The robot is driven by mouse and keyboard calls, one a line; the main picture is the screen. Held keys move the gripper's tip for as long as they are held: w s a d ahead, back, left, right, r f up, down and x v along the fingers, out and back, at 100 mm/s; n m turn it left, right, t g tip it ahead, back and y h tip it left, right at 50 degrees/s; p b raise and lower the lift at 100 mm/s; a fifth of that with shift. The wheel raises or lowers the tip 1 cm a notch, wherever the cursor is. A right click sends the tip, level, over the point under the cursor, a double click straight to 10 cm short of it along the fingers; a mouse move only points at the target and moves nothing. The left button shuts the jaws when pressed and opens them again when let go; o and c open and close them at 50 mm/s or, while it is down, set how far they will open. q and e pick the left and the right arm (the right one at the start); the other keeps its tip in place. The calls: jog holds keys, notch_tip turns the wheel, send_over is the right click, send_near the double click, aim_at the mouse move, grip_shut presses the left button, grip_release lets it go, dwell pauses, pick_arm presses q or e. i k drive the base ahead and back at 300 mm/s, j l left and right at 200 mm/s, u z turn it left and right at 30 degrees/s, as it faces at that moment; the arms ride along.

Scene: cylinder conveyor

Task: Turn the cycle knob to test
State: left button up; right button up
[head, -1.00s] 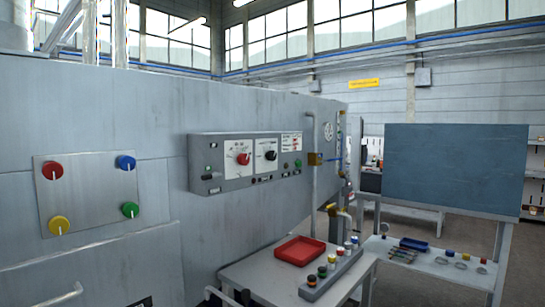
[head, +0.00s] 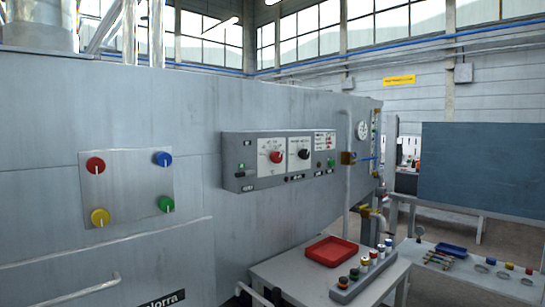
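A grey control box (head: 240,180) is mounted on the big grey machine wall, near the middle of the head view. It carries a red knob (head: 276,157) on a white dial plate and a black knob (head: 304,154) on a second white plate to its right. The lettering is too small to read, so I cannot tell which is the cycle knob or where it points. To the left, a square plate (head: 127,188) holds red, blue, yellow and green knobs with white pointers. Neither of my grippers shows in the view.
A table (head: 272,268) below the box holds a red tray (head: 332,251) and a grey rack (head: 362,278) with several coloured cylinders. Pipes and valves stand right of the box. A blue-grey board (head: 480,168) and another bench are at right.

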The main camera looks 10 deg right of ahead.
aim_at(304, 154)
jog(key=i+l+u, duration=0.25)
jog(key=l, duration=0.15)
jog(key=i+l+u, duration=0.1)
jog(key=l+u, duration=0.2)
jog(key=i+l+u, duration=0.1)
jog(key=l+u, duration=0.15)
jog(key=l, duration=0.25)
jog(key=l+u, duration=0.25)
jog(key=l, duration=0.2)
jog(key=i+l, duration=0.05)
